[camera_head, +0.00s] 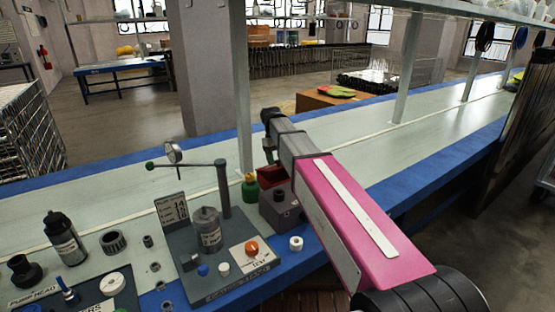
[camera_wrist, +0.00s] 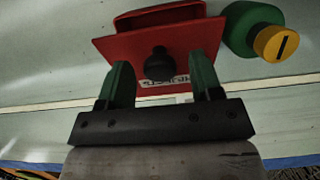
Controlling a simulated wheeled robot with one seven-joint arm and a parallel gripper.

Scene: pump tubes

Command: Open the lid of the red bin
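The red bin (camera_head: 271,175) stands on the bench in the head view, mostly hidden behind my arm. In the wrist view its flat red panel (camera_wrist: 128,47) carries a round black knob (camera_wrist: 160,65) and a partly hidden white label. A second red edge shows above the panel; I cannot tell how far the lid is raised. My gripper (camera_wrist: 160,72) is open, with one green finger on each side of the knob. Gaps show between the fingers and the knob. In the head view the fingers are mostly hidden by my arm.
A green bottle (camera_wrist: 242,28) with a yellow cap stands close to the bin's right in the wrist view. In the head view a grey box (camera_head: 282,213) stands before the bin, and a pump fixture (camera_head: 208,230) with a post stands left.

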